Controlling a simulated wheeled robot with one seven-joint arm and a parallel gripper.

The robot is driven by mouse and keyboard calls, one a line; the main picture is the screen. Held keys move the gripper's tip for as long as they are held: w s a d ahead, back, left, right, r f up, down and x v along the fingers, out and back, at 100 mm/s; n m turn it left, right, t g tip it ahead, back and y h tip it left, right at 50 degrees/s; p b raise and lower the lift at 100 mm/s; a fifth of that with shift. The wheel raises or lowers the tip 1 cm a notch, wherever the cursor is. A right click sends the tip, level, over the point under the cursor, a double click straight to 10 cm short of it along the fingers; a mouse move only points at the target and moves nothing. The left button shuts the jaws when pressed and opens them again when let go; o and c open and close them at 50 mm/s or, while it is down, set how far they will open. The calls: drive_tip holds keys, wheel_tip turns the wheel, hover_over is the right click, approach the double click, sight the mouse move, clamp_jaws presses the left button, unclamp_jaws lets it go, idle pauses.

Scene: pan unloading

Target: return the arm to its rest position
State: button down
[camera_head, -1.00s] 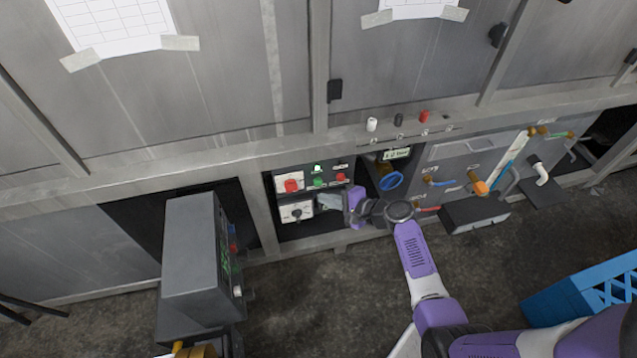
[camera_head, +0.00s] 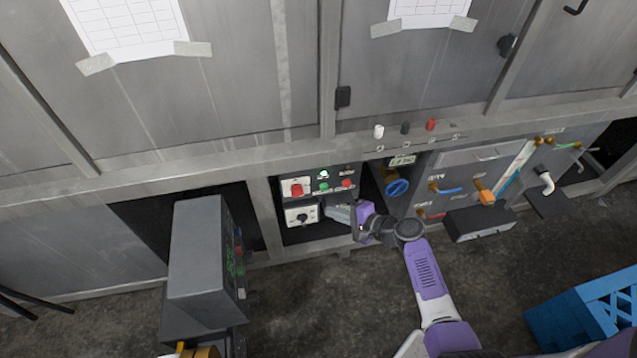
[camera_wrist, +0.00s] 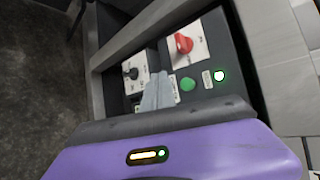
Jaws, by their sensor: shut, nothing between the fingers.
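My gripper (camera_head: 338,214) is at the lower part of the control panel, with its grey fingers together and nothing between them. In the wrist view my gripper (camera_wrist: 157,92) points at the panel, near the black rotary switch (camera_wrist: 131,73) on its white plate. The purple arm runs from the panel down to the bottom right of the head view. The panel carries a red knob (camera_head: 296,190), a green button (camera_head: 323,187) and a red button (camera_head: 346,183). Whether the fingertips touch the panel cannot be told.
A grey box unit (camera_head: 196,262) stands left of the panel. Pipes and a blue handwheel (camera_head: 397,188) are right of my gripper. A blue crate (camera_head: 585,308) sits on the floor at lower right. The floor between is clear.

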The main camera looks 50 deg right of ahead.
drive_tip(key=shift+d, duration=0.1)
drive_tip(key=d+r+n+h, duration=0.2)
drive_tip(key=d+h, duration=0.1)
drive_tip(key=d, duration=0.2)
drive_tip(key=s+a+r+n+h+p, duration=0.1)
drive_tip(key=s+a+r+n+h, duration=0.3)
drive_tip(key=s, duration=0.3)
drive_tip(key=s+a+r+n+t+y+p, duration=0.1)
drive_tip(key=s+a+r+n+y+p, duration=0.1)
drive_tip(key=s+a+r+n, duration=0.5)
drive_tip(key=s+a+r+n+y+p, duration=0.3)
drive_tip(key=s+a+r+n, duration=0.4)
drive_tip(key=s+a+r, duration=0.8)
wheel_tip(320, 180, up, 5)
drive_tip(key=shift+s+a+f+n+t+y, duration=0.15)
drive_tip(key=shift+a+n+t+y, duration=0.2)
drive_tip(key=shift+a, duration=0.3)
